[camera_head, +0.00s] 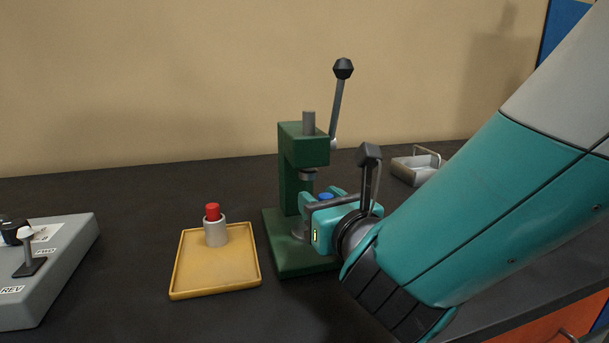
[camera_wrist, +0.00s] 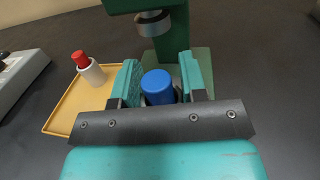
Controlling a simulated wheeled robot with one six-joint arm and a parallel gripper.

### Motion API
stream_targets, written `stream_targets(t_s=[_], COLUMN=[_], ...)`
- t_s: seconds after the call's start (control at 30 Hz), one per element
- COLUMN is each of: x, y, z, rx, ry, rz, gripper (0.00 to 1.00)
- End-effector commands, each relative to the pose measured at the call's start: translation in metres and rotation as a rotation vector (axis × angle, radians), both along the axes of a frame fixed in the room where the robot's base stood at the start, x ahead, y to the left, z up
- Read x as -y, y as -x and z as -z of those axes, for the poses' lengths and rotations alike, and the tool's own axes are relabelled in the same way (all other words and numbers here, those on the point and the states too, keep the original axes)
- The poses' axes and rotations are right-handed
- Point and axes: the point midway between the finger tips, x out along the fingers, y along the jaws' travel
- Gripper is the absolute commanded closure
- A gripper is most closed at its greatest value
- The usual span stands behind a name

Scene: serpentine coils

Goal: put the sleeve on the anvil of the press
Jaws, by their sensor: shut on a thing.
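The green press (camera_head: 290,165) stands on the dark bench, with its grey ram (camera_wrist: 152,24) above the gap. A grey round part on the press base, apparently the anvil (camera_head: 299,234), is mostly hidden behind my gripper (camera_head: 312,205). My gripper is shut on a piece with a blue top (camera_wrist: 157,86), held upright between the teal fingers at the front of the press. The lower part of this piece, apparently the sleeve, is hidden, so I cannot tell whether it touches the anvil. A similar grey sleeve with a red top (camera_head: 215,230) stands on the yellow tray.
The yellow tray (camera_head: 190,277) lies left of the press. A grey control box (camera_head: 60,265) with a lever is at the far left. The press handle (camera_head: 338,100) rises at the upper right.

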Motion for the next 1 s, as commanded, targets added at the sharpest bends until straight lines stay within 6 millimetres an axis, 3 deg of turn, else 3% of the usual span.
stream_targets(t_s=[0.47,0.53,0.97,1.0], x=[-0.027,-0.027,-0.026,-0.026], y=[-0.058,-0.055,-0.055,-0.055], z=[0.0,0.016,0.02,0.019], rx=[0.001,0.0,0.0,0.0], ry=[0.0,0.002,0.001,0.0], rz=[0.002,-0.001,-0.001,0.0], gripper=[0.94,0.94,0.94,0.54])
